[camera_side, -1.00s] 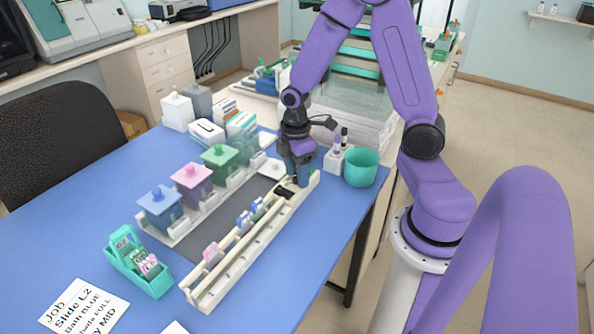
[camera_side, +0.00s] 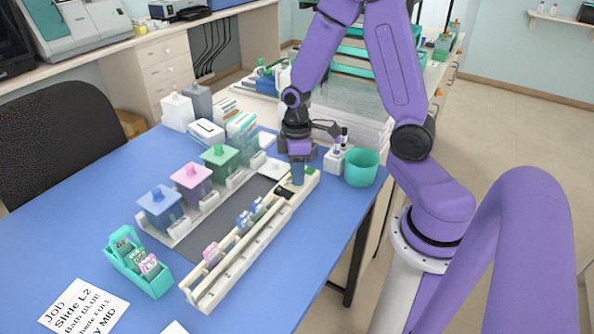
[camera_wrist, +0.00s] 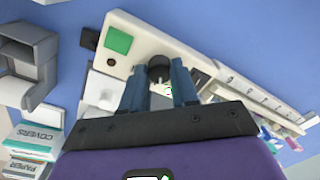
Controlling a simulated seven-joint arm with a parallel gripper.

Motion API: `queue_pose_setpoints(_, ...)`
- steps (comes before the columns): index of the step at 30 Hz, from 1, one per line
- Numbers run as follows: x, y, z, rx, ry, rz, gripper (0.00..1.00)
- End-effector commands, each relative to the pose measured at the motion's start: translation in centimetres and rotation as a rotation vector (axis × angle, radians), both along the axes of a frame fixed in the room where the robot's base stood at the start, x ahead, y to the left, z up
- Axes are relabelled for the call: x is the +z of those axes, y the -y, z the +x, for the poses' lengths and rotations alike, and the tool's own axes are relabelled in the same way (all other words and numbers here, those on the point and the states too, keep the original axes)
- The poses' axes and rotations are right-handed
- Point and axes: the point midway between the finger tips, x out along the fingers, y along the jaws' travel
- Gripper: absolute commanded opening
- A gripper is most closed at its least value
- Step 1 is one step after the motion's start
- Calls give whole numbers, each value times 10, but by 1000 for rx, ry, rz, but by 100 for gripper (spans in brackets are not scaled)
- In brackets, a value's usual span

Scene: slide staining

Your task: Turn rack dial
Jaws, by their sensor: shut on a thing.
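The rack (camera_side: 240,255) is a long cream rail on the blue table, with several slides standing along it. In the wrist view its end (camera_wrist: 190,50) carries a green square patch (camera_wrist: 118,40) and a dark round dial (camera_wrist: 158,68). My gripper (camera_wrist: 159,70) points down at this far end, its two blue fingers on either side of the dial and shut on it. In the side view my gripper (camera_side: 297,182) covers the dial.
Blue, pink and green lidded baths (camera_side: 191,182) stand left of the rack. A teal cup (camera_side: 361,167) and a white holder with bottles (camera_side: 335,160) stand close right of my gripper.

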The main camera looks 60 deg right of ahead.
Motion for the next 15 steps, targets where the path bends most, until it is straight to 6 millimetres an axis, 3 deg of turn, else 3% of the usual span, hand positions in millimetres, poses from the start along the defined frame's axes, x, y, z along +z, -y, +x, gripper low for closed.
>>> queue_pose_setpoints(15, 1, 0, 0, -384, 1, 1, 0)
